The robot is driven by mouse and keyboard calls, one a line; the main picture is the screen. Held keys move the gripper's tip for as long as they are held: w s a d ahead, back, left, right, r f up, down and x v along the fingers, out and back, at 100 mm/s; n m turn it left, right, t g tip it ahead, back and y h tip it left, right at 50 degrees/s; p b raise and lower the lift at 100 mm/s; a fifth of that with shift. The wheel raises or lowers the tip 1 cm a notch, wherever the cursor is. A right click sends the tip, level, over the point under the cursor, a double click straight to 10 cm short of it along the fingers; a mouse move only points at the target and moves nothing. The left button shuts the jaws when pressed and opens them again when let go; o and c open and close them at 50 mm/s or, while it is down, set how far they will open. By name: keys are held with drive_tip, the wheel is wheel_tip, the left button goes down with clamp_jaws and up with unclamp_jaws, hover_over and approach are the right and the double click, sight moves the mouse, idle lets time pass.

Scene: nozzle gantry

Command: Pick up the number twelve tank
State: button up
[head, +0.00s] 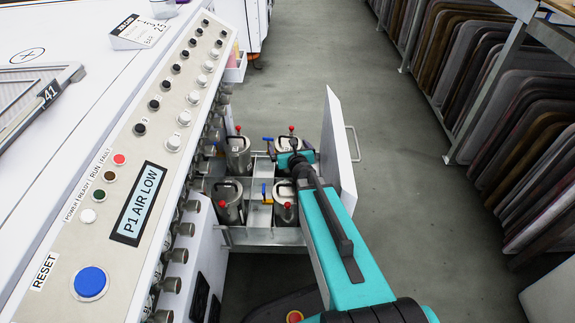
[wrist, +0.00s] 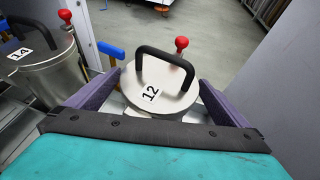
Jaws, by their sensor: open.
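The number twelve tank (wrist: 172,98) is a round metal can with a black arched handle, a red knob and a white label reading 12. In the wrist view it sits between the purple fingers of my gripper (wrist: 160,100), which are open on either side of it. Whether the fingers touch its sides I cannot tell. In the head view my teal arm reaches down over the rack, and my gripper (head: 292,160) is at the far right tank (head: 287,143), which it partly hides.
Other tanks (head: 230,198) share the open drawer (head: 262,236). The white drawer front (head: 339,150) rises close on the right. Clear floor (head: 400,200) lies beyond.

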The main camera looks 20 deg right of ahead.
idle(0.3)
drive_tip(key=c, duration=2)
drive_tip(key=shift+c, duration=0.2)
drive_tip(key=shift+r, duration=0.25)
wheel_tip(320, 180, up, 28)
drive_tip(key=p, duration=2.7)
drive_tip(key=shift+f, duration=0.2)
